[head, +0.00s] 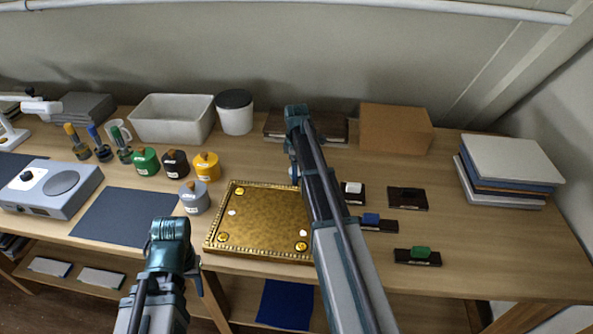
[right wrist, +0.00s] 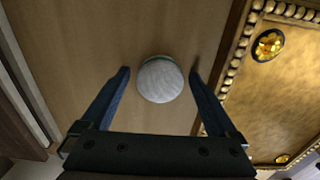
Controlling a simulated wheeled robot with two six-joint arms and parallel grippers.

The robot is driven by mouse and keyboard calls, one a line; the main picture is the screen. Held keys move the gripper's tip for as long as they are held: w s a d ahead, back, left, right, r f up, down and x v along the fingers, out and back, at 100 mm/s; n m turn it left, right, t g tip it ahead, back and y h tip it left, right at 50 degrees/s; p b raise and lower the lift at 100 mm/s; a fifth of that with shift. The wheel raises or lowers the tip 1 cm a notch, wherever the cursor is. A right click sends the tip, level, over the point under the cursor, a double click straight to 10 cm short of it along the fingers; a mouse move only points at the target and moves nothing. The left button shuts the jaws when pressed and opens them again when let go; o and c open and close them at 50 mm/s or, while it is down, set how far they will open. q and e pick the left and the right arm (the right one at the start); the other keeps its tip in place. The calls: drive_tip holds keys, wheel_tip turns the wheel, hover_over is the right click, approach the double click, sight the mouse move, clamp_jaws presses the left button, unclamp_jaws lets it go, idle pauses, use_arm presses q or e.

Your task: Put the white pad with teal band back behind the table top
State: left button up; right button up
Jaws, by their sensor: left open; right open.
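The white pad with teal band (right wrist: 160,79) shows in the right wrist view as a round, pale disc with a teal edge, on the bare wood. In that view my right gripper (right wrist: 160,82) is open, with a blue finger on each side of the pad and visible gaps. In the head view my right arm hides the pad and most of that gripper. The gilt table top (head: 257,212), with a beaded rim and gold studs, lies flat on the bench and also shows in the right wrist view (right wrist: 275,90). My left gripper (head: 170,232) is open in front of it.
A brown box (head: 395,129) and a dark flat item (head: 335,130) stand behind. Small dark-based blocks, including a green one (head: 418,254), lie to the right. Several jars, including a yellow one (head: 207,166), stand left. A stack (head: 510,165) is far right. Bare wood lies between.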

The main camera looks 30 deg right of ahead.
wheel_tip(320, 180, up, 12)
drive_tip(key=p, duration=1.2)
drive_tip(key=shift+s+a, duration=0.1)
drive_tip(key=s+a+m+h, duration=0.1)
drive_tip(key=s+a+m, duration=0.6)
drive_tip(key=s+a, duration=2)
drive_tip(key=a, duration=0.3)
drive_tip(key=shift+a+r, duration=0.15)
drive_tip(key=shift+a, duration=0.2)
